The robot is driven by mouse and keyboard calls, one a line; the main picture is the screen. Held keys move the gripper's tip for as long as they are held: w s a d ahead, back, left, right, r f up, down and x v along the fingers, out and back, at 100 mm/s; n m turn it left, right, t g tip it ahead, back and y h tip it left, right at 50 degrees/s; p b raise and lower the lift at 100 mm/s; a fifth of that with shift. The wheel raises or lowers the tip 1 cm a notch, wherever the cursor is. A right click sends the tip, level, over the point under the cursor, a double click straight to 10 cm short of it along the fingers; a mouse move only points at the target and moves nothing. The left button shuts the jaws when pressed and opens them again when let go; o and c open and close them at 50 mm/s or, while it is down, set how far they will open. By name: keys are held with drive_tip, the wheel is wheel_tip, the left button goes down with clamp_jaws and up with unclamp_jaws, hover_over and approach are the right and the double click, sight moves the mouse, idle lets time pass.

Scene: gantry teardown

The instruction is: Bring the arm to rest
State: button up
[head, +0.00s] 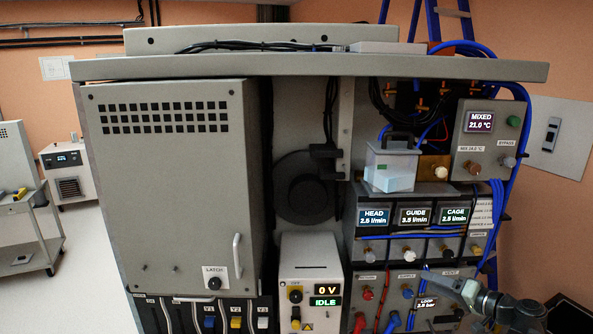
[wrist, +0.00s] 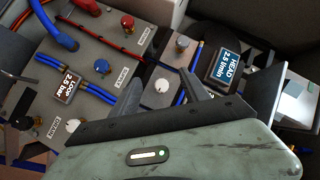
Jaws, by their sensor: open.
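My gripper (head: 432,276) is at the lower right of the head view, in front of the lower valve panel (head: 385,300). In the wrist view my gripper (wrist: 160,92) has its two dark fingers spread apart, with nothing between them. The panel lies beyond the fingertips, with a brass-and-white knob (wrist: 162,86) showing in the gap. I cannot tell how far the fingertips are from the panel. The arm reaches in from the lower right of the head view.
A display marked LOOP (wrist: 67,88), a HEAD display (wrist: 228,68), a red knob (wrist: 88,6) and blue hoses (wrist: 62,28) are around the gripper. A closed grey cabinet door (head: 170,190) stands left. A clear tank (head: 390,168) sits above. Open floor (head: 90,275) shows far left.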

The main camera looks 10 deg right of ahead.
drive_tip(key=w+a+f+n+g+y+b, duration=0.1)
drive_tip(key=w+a+f+n+g, duration=0.15)
drive_tip(key=a, duration=0.65)
drive_tip(key=w+a+f+n+g+y+b, duration=0.1)
drive_tip(key=w+a+f+g+y, duration=0.2)
drive_tip(key=a, duration=0.6)
drive_tip(key=a+f+n+g+h+b, duration=0.15)
drive_tip(key=a+f, duration=0.25)
drive_tip(key=a, duration=0.5)
drive_tip(key=a+f+n+g+h+p, duration=0.1)
drive_tip(key=a+f+n+g, duration=0.2)
drive_tip(key=a, duration=0.6)
drive_tip(key=s+a+f+g+h+b, duration=0.1)
drive_tip(key=s+a+f+g+h, duration=0.25)
drive_tip(key=s+a+f, duration=0.35)
drive_tip(key=d+f+m+h, duration=0.2)
drive_tip(key=d+h, duration=0.2)
drive_tip(key=d, duration=0.5)
drive_tip(key=shift+s+f, duration=0.15)
drive_tip(key=shift+f, duration=0.2)
